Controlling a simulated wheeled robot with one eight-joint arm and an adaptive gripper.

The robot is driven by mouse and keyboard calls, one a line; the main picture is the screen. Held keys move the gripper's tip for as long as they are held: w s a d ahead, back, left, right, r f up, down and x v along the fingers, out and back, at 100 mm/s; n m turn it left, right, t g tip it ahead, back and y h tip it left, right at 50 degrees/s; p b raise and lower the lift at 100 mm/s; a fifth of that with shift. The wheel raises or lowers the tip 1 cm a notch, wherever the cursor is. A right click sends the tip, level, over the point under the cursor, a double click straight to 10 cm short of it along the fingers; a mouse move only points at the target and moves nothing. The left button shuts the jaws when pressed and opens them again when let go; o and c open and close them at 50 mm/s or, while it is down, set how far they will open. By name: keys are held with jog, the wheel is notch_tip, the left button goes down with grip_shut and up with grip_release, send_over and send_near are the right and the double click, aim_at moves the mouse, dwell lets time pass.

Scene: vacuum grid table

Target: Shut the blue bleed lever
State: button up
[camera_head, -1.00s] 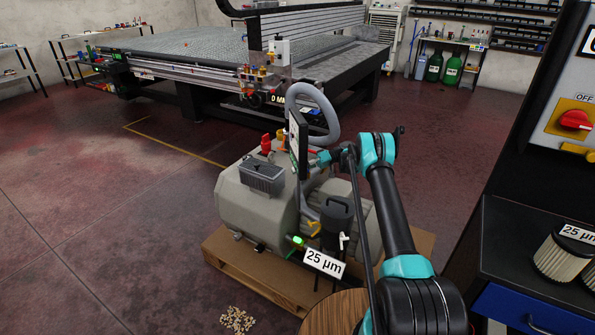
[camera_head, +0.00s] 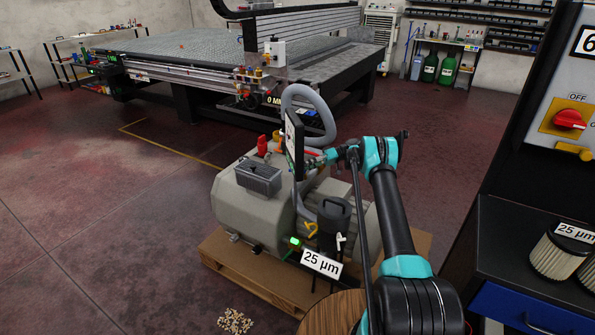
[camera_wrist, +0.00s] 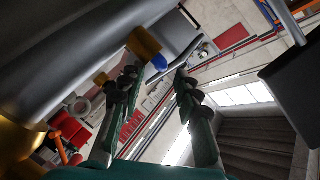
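In the wrist view a small blue part (camera_wrist: 159,62), which looks like the end of the blue bleed lever, sits beside a brass fitting (camera_wrist: 144,43) on a grey pipe. It is just beyond my fingertips, towards the left finger; contact cannot be made out. My gripper (camera_wrist: 156,82) is open, its two dark green fingers apart with nothing visible between them. In the head view my gripper (camera_head: 318,160) is at the upper part of the grey vacuum pump (camera_head: 240,208), beside a dark upright panel (camera_head: 294,142). The blue lever cannot be made out there.
A grey hose (camera_head: 328,106) curves above the pump. A red handle (camera_head: 262,145) stands left of the panel. A dark filter housing (camera_head: 333,214) with yellow and white levers is below my arm.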

jog(key=shift+v, duration=1.3)
